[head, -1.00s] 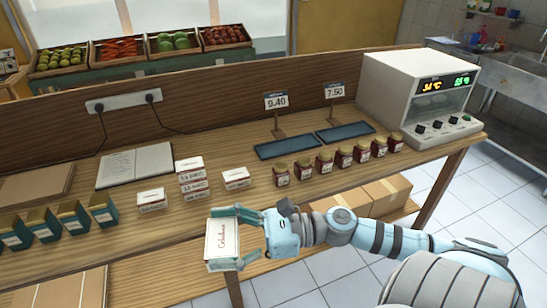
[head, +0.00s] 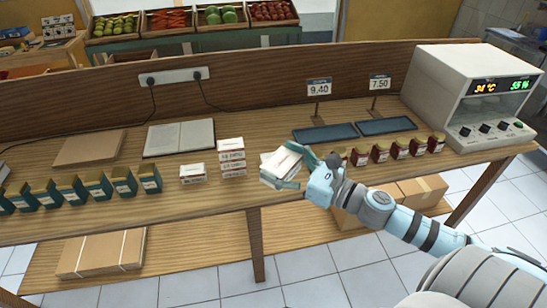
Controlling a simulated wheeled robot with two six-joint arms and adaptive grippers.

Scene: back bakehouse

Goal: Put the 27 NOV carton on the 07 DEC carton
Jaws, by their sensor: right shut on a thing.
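My right gripper (head: 284,168) is shut on a white carton (head: 286,160), which is tilted and held near the table's front edge, right of the stack. No date can be read on this carton. A stack of white and red cartons (head: 231,158) stands on the table, and a single carton (head: 193,174) lies to its left. Their printed dates are too small to read surely, so I cannot tell which is 27 NOV or 07 DEC. The single carton right of the stack is mostly or wholly hidden behind the held carton. My left gripper is not in view.
Jam jars (head: 381,151) stand in a row right of my gripper. Dark trays (head: 325,133) and price signs (head: 319,88) are behind. Several green boxes (head: 97,184) line the left front. A white oven (head: 468,95) stands at right.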

